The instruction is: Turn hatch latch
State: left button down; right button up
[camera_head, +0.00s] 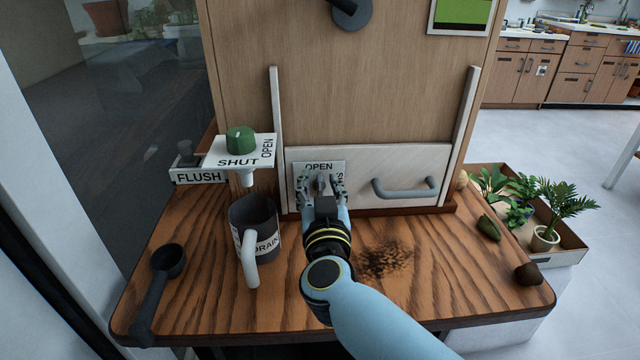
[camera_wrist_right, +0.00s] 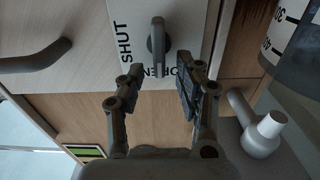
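The hatch latch is a small grey lever (camera_wrist_right: 157,42) on a white plate (camera_head: 311,167) marked OPEN along the top and SHUT, partly covered, down the right side. The plate is on the left part of the pale hatch panel (camera_head: 370,165), which has a grey bar handle (camera_head: 404,190). My right gripper (camera_head: 322,180) is at the plate, with its fingers spread on either side of the lever. In the right wrist view the open fingertips (camera_wrist_right: 158,76) show a gap around the lever's line, with no clear contact. My left gripper is out of view.
A green knob (camera_head: 240,139) on a SHUT/OPEN plate sits above a dark mug (camera_head: 254,218) marked DRAIN, left of my right arm. A black scoop (camera_head: 160,285) lies at the table's left. Potted palms (camera_head: 547,220) stand in a tray at right. The table's right front is mostly clear.

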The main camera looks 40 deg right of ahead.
jog(key=c, duration=0.7)
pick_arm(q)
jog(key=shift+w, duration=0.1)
pick_arm(e)
grip_shut()
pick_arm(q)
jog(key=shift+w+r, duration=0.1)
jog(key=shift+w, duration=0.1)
